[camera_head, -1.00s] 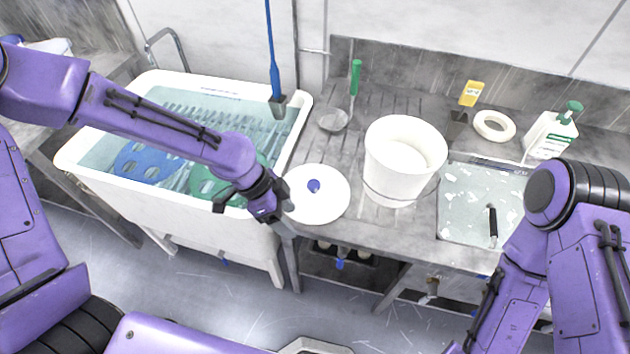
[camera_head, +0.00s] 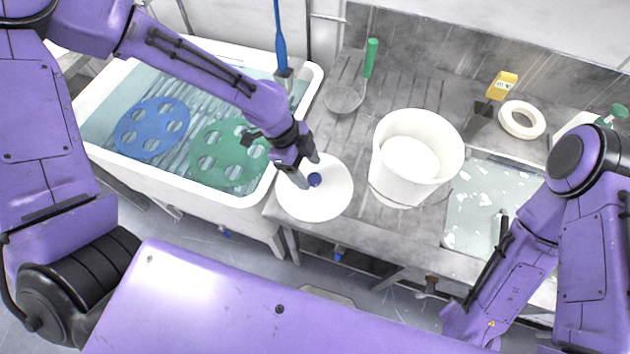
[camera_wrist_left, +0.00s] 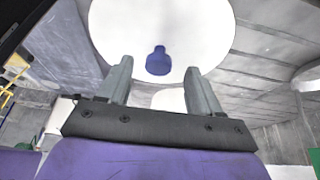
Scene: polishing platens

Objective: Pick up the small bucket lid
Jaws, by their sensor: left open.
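The small bucket lid (camera_head: 318,204) is a white disc with a blue knob (camera_head: 315,180) at its centre. It lies on the grey worktop, left of the white bucket (camera_head: 414,160). My left gripper (camera_head: 308,172) is open over the lid, with its fingertips close to the knob. In the left wrist view the lid (camera_wrist_left: 205,30) is ahead and the knob (camera_wrist_left: 158,62) shows between and beyond the open fingers (camera_wrist_left: 158,85). Whether the fingers touch the lid cannot be told. My right arm is at the right; its gripper is not clearly visible.
A white water tub (camera_head: 95,95) with a blue platen (camera_head: 140,118) and a green platen (camera_head: 205,140) stands left of the lid. A green-handled strainer (camera_head: 370,60), a yellow-handled scraper (camera_head: 503,85), a white ring (camera_head: 522,120) and a sink (camera_head: 470,215) surround the bucket.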

